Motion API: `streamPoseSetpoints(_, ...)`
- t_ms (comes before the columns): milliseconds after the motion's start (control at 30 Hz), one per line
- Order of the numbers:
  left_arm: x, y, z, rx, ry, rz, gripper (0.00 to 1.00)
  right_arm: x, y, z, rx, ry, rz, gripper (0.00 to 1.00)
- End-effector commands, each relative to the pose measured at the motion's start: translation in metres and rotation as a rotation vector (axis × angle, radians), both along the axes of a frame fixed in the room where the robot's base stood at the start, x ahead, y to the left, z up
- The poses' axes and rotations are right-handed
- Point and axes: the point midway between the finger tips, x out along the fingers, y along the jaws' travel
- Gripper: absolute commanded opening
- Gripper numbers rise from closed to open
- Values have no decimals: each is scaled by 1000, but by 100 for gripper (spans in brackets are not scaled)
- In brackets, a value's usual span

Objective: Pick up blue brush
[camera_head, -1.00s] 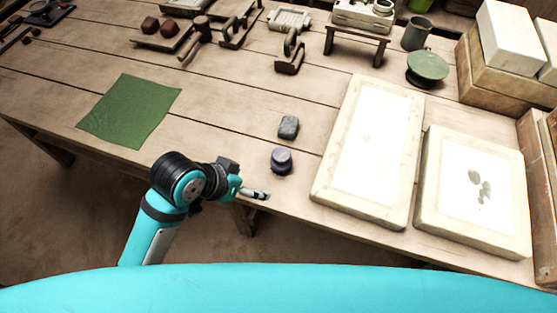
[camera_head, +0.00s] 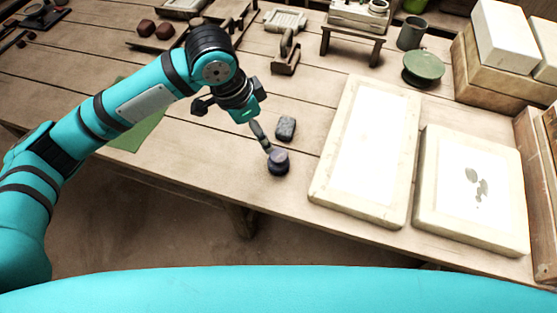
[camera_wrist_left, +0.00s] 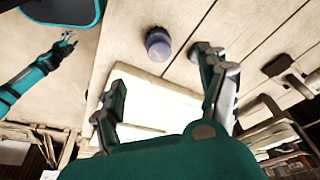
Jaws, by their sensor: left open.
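A small dark blue, round-topped thing, which looks like the blue brush (camera_head: 278,163), stands on the table near its front edge. It also shows in the left wrist view (camera_wrist_left: 158,43), beyond the fingers. My left gripper (camera_head: 261,137) is over the table, just up and left of the brush in the head view. In the left wrist view my left gripper (camera_wrist_left: 160,68) is open, its fingers wide apart with nothing held. I cannot tell whether a finger touches the brush. My right gripper (camera_wrist_left: 67,38) shows small in the left wrist view; its jaw state is unclear.
A dark grey-blue block (camera_head: 286,128) lies close behind the brush. Two pale framed slabs (camera_head: 318,190) (camera_head: 470,245) lie to the right. A green cloth (camera_head: 140,136) is partly behind my left arm. A wooden tool (camera_head: 286,62) stands farther back.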

Motion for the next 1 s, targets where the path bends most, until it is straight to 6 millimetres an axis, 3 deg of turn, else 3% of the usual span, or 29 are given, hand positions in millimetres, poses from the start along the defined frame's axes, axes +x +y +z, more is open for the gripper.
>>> streamPoseSetpoints(333,8,-19,-72,-1,2,0,76,0,-1,-2,-1,0,0,40)
streamPoseSetpoints(667,13,-28,-98,-3,-2,-1,76,1,-1,-1,-1,-1,0,40)
streamPoseSetpoints(1000,17,-44,-138,-3,-2,-1,76,1,-1,0,-1,-1,0,40)
